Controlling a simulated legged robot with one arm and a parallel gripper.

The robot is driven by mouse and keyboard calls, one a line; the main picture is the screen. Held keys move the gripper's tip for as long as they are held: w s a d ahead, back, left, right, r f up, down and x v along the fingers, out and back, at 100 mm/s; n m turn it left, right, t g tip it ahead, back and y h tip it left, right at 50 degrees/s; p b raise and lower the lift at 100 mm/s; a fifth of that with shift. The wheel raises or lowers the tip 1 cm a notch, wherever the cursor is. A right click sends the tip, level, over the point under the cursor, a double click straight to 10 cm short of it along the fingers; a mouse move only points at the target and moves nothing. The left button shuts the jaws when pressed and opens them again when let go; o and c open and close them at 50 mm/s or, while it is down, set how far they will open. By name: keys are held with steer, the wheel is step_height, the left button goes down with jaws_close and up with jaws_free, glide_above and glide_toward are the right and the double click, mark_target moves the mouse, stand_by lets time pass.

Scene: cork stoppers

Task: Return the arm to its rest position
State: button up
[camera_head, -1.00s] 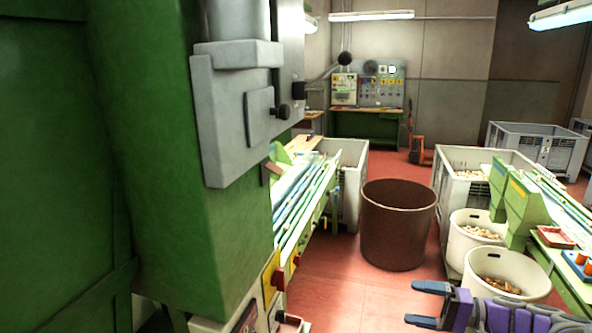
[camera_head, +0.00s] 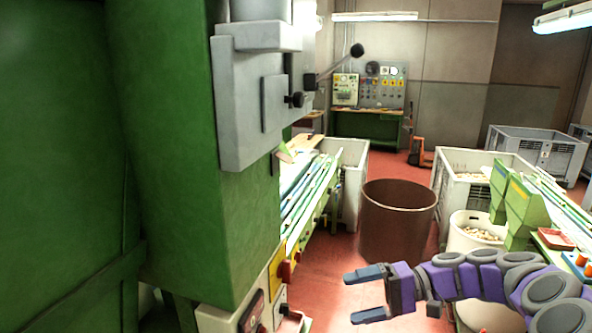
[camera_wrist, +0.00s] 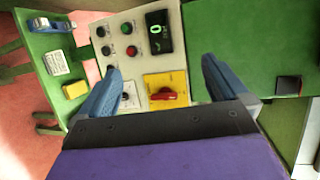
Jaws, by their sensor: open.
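My gripper (camera_head: 367,293) is at the lower right of the head view, at the end of my purple and grey arm. Its two blue fingers are apart with nothing between them, and they point left toward the green machine (camera_head: 190,150). In the wrist view my gripper (camera_wrist: 158,85) shows its fingers spread in front of the machine's control panel. That panel carries a yellow plate with a red rotary switch (camera_wrist: 167,96), several buttons and a dark display with a green digit (camera_wrist: 158,31). The fingers appear clear of the panel.
The tall green machine fills the left side. A brown bin (camera_head: 398,218) stands on the red floor ahead. White tubs of corks (camera_head: 480,232) and a green conveyor machine (camera_head: 518,205) are at right, partly behind my arm. Red floor is open between.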

steer(key=s+a+f+n+g+h+b, duration=0.1)
steer(key=s+a+f+g+h, duration=0.1)
steer(key=s+a+h, duration=0.45)
steer(key=s+a+f+n+g+h+b, duration=0.1)
steer(key=s+a, duration=0.2)
steer(key=s, duration=0.7)
steer(key=s+d+f+m+t+h+b, duration=0.1)
steer(key=s+d+f+h, duration=0.3)
steer(key=s, duration=0.4)
steer(key=s+d+f+t+h+b, duration=0.1)
steer(key=s+d+f+h+b, duration=0.1)
steer(key=s+d+f+h, duration=0.2)
steer(key=s+d+f, duration=0.2)
steer(key=s, duration=0.2)
steer(key=shift+d+f+m, duration=0.25)
steer(key=shift+f+m, duration=0.1)
steer(key=shift+m, duration=0.05)
steer(key=shift+a, duration=0.25)
steer(key=shift+d, duration=0.1)
